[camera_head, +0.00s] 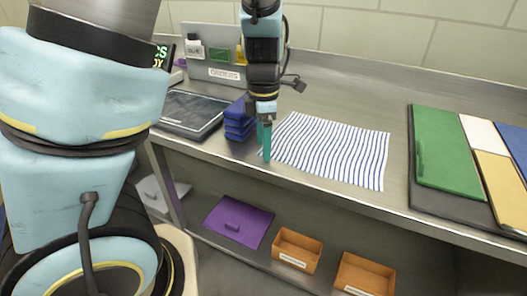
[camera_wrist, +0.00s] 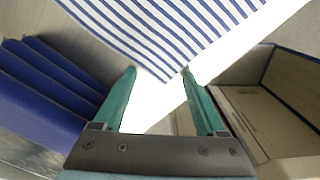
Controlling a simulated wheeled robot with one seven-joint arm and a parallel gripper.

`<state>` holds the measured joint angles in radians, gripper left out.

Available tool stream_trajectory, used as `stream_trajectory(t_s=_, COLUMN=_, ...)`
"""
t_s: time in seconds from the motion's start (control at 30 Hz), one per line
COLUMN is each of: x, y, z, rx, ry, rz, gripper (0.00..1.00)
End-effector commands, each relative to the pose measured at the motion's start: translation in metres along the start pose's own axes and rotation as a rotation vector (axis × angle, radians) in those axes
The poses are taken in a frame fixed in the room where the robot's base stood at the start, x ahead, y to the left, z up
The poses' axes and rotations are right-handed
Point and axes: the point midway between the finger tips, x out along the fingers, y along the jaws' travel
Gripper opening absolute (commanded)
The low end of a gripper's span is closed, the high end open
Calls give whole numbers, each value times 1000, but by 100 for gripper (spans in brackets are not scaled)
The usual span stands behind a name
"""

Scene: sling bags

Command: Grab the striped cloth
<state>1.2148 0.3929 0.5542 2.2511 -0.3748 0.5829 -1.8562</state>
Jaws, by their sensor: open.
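The striped cloth (camera_head: 330,150), white with blue stripes, lies flat on the metal counter, its near-left corner at the front edge. It also fills the top of the wrist view (camera_wrist: 165,28). My gripper (camera_head: 265,155) points down at the cloth's left corner. In the wrist view my gripper (camera_wrist: 158,74) has its two teal fingers apart, with the cloth's corner reaching toward the space between their tips. Nothing is held. I cannot tell whether the fingers touch the cloth.
A stack of folded blue cloths (camera_head: 240,120) sits just left of my gripper, beside a dark tablet (camera_head: 190,113). Green (camera_head: 447,150) and other coloured boards lie on a dark mat at the right. A lower shelf holds a purple folder (camera_head: 238,222) and orange bins (camera_head: 297,248).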

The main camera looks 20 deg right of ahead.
Motion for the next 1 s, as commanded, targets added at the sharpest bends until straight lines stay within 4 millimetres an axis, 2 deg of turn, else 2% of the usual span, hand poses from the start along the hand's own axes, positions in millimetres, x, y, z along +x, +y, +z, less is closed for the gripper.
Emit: stream_trajectory(t_s=1.0, x=2, y=-2, z=-1, rx=1, ry=4, rz=-6, gripper=13)
